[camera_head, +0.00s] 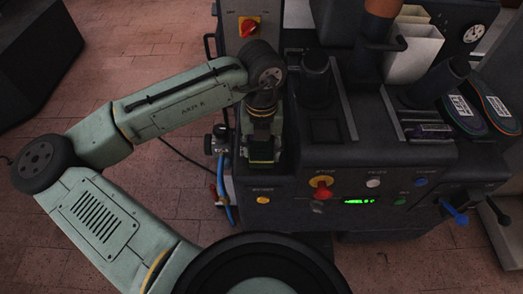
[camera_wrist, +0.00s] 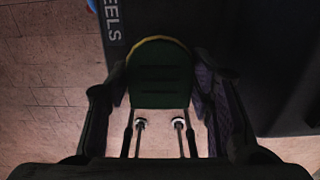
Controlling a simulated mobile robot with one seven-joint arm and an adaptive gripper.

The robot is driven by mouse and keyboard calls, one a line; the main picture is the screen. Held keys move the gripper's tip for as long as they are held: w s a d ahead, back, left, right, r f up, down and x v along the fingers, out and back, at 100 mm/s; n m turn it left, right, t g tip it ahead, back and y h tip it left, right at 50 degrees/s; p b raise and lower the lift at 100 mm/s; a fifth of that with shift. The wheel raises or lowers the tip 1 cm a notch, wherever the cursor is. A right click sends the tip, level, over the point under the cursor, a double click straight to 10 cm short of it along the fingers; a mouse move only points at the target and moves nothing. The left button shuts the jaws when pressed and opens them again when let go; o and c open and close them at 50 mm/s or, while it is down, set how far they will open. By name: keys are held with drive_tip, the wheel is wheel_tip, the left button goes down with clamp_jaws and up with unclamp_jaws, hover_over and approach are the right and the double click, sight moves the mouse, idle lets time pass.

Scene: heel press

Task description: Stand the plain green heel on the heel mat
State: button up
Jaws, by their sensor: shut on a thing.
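My gripper (camera_head: 262,137) points down at the left end of the dark machine. It is shut on the green heel (camera_wrist: 160,75), which sits between the two fingers in the wrist view. The heel is dark green with a yellow upper edge; its green also shows low at the gripper in the head view (camera_head: 262,152). A dark surface with the white letters "EELS" (camera_wrist: 112,20) lies behind the heel in the wrist view, and its start is cut off. I cannot tell whether this is the heel mat, or whether the heel touches it.
The machine front has a red and yellow knob (camera_head: 321,187) and a green display (camera_head: 359,202). A black cylinder (camera_head: 316,80) stands right of my gripper. Shoe soles (camera_head: 494,112) lie at the right. A blue hose (camera_head: 226,200) hangs at the left edge, beside open brick floor.

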drive_tip(key=shift+f, duration=0.95)
drive_tip(key=shift+f, duration=0.1)
drive_tip(key=shift+f, duration=0.1)
drive_tip(key=o, duration=1.2)
wheel_tip(320, 180, up, 12)
drive_tip(key=shift+r+p, duration=0.2)
drive_tip(key=shift+p, duration=0.25)
drive_tip(key=shift+s, duration=0.1)
